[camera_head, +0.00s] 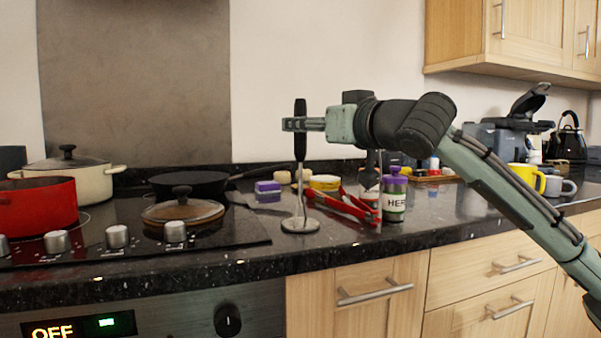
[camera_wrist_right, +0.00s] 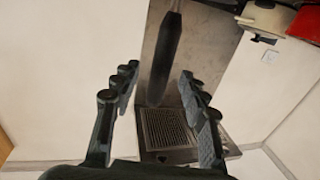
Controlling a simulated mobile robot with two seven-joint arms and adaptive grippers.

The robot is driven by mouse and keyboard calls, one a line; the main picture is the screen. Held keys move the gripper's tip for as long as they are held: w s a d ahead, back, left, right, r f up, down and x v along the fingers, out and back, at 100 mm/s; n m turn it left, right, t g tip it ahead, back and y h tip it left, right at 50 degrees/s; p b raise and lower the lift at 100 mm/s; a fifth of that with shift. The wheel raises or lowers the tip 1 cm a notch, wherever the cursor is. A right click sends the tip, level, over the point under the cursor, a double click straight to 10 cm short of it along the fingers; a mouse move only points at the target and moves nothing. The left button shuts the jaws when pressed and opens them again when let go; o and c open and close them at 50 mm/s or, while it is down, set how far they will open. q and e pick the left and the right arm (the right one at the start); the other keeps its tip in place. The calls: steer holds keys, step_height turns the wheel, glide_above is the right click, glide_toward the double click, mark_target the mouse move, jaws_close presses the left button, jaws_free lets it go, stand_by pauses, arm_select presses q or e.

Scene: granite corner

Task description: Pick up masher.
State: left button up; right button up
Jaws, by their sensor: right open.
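The masher has a black handle (camera_head: 300,140) and a round metal head. It stands upright on the dark granite counter (camera_head: 335,245), to the right of the hob. My right gripper (camera_head: 292,124) reaches in from the right at the height of the upper handle, and its fingers overlap the handle in the head view. In the right wrist view the black handle (camera_wrist_right: 165,62) shows in the gap between the two open fingers (camera_wrist_right: 158,88). I cannot tell whether either finger touches it. My left gripper is not in view.
Red tongs (camera_head: 345,205), a herb jar (camera_head: 394,195) and a purple sponge (camera_head: 267,187) are close to the masher. The hob at left holds a red pot (camera_head: 38,207), a lid (camera_head: 183,210) and a black pan (camera_head: 190,182). Mugs (camera_head: 526,178) stand at right.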

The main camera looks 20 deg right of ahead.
steer(key=shift+x, duration=1.25)
jaws_close()
